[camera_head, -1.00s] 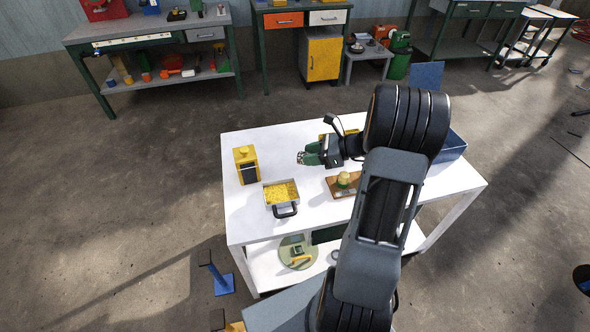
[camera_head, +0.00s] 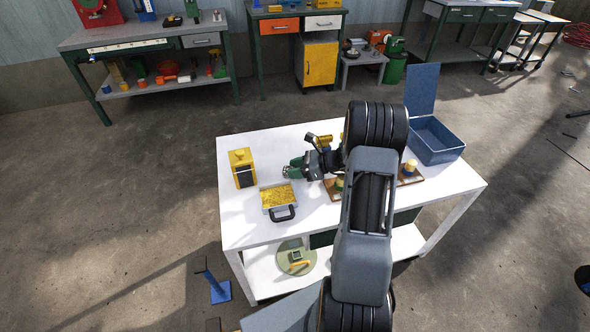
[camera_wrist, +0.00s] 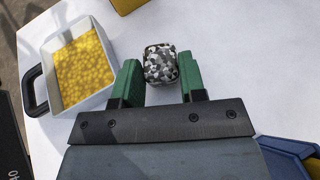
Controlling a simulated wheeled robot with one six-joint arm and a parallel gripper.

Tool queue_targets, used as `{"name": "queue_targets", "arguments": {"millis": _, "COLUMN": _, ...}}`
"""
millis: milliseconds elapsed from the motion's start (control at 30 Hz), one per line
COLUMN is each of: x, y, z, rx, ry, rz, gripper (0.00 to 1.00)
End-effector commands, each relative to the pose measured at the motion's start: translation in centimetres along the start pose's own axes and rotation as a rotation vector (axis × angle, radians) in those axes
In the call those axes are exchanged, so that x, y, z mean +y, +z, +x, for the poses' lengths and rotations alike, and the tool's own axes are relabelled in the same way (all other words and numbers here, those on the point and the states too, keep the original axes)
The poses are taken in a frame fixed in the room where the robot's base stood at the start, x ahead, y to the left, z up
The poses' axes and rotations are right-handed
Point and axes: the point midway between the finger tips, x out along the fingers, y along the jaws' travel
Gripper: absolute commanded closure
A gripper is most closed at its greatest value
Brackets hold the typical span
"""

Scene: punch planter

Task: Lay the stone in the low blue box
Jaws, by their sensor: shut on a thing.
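The stone, a speckled black, white and grey lump (camera_wrist: 160,64), sits between the green fingers of my gripper (camera_wrist: 160,82) in the wrist view. My gripper (camera_head: 294,169) is shut on it over the white table, just above or beside the tray of yellow balls in the head view. I cannot tell whether the stone touches the table. The low blue box (camera_head: 436,143) stands at the table's back right, its lid (camera_head: 422,88) upright. My arm lies between the gripper and the box in the picture.
The tray of yellow balls (camera_head: 277,198) with a dark handle is close to my gripper. A yellow lantern-like box (camera_head: 242,168) stands to the left. A wooden board with knobs (camera_head: 411,175) is partly hidden by my arm. The table's front left is clear.

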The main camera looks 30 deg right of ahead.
Motion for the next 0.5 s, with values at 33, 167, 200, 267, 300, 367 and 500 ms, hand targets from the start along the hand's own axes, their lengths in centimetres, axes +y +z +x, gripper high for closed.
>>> {"name": "queue_targets", "arguments": {"millis": 33, "x": -0.04, "y": 0.11, "z": -0.05, "rx": -0.001, "ry": -0.001, "rz": -0.002, "gripper": 0.88}}
{"name": "queue_targets", "arguments": {"millis": 167, "x": -0.03, "y": 0.13, "z": -0.06, "rx": -0.001, "ry": -0.001, "rz": -0.002, "gripper": 0.88}}
{"name": "queue_targets", "arguments": {"millis": 200, "x": -0.03, "y": 0.08, "z": -0.04, "rx": -0.001, "ry": -0.001, "rz": -0.002, "gripper": 0.88}}
{"name": "queue_targets", "arguments": {"millis": 267, "x": -0.02, "y": -0.07, "z": 0.02, "rx": -0.001, "ry": 0.0, "rz": -0.002, "gripper": 0.88}}
{"name": "queue_targets", "arguments": {"millis": 300, "x": -0.02, "y": -0.2, "z": 0.08, "rx": -0.001, "ry": 0.0, "rz": -0.001, "gripper": 0.88}}
{"name": "queue_targets", "arguments": {"millis": 367, "x": -0.02, "y": -0.31, "z": 0.12, "rx": 0.0, "ry": 0.0, "rz": -0.002, "gripper": 0.61}}
{"name": "queue_targets", "arguments": {"millis": 500, "x": -0.01, "y": -0.22, "z": 0.08, "rx": 0.0, "ry": 0.0, "rz": -0.002, "gripper": 0.48}}
